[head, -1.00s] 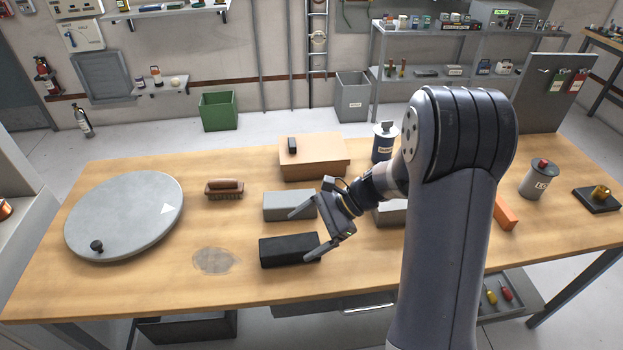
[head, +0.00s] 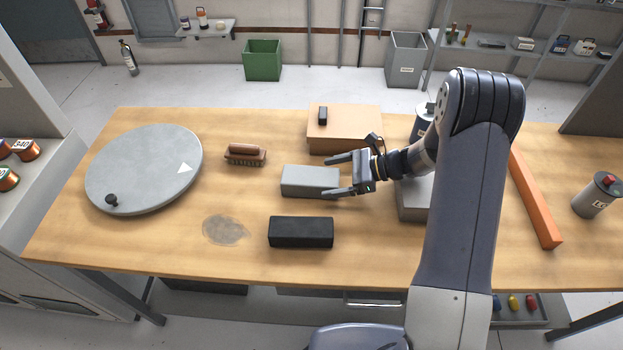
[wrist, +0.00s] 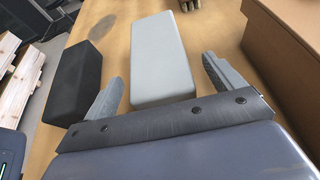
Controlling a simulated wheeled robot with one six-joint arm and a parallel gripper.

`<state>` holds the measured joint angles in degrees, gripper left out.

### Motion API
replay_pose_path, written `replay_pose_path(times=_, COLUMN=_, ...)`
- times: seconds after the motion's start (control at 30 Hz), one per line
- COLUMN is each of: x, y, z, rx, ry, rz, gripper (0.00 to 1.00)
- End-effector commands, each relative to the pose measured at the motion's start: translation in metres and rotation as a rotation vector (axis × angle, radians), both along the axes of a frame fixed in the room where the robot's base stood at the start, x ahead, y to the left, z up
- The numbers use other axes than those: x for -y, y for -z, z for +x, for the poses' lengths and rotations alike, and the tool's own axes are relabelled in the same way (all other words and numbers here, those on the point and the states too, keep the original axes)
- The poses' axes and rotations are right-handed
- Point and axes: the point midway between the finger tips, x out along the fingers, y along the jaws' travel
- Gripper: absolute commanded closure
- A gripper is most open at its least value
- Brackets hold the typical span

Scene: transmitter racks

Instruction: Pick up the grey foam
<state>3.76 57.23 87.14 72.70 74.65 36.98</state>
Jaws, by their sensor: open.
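The grey foam (head: 309,181) is a light grey block lying flat on the wooden table, left of my gripper. My gripper (head: 331,175) is open and empty, its two fingers pointing left at the block's right end. In the wrist view the grey foam (wrist: 159,60) lies ahead, between the lines of the two fingers (wrist: 160,82), with its near end close to the fingertips. Whether the fingers overlap the block's end is hard to tell. A black block (head: 301,232) lies in front of the grey foam, apart from it; the wrist view shows it on the left (wrist: 78,80).
A brown box (head: 343,138) with a small dark item stands behind. A grey box (head: 414,203) is under my arm, and an orange bar (head: 535,200) lies right. Bare table surrounds the stain (head: 226,230).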

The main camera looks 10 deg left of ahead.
Motion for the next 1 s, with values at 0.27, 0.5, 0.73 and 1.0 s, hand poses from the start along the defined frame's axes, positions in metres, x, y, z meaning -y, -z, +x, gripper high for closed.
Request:
replay_pose_path(times=0.27, x=-0.034, y=0.013, z=-0.002, rx=-0.001, ry=-0.002, rz=0.0, gripper=0.11)
replay_pose_path(times=0.5, x=-0.035, y=0.015, z=-0.002, rx=0.0, ry=0.0, rz=-0.001, gripper=0.11)
replay_pose_path(times=0.73, x=-0.035, y=0.015, z=-0.002, rx=0.0, ry=-0.001, rz=-0.001, gripper=0.29)
replay_pose_path(times=1.0, x=-0.035, y=0.015, z=-0.002, rx=0.0, ry=-0.001, rz=-0.001, gripper=0.51)
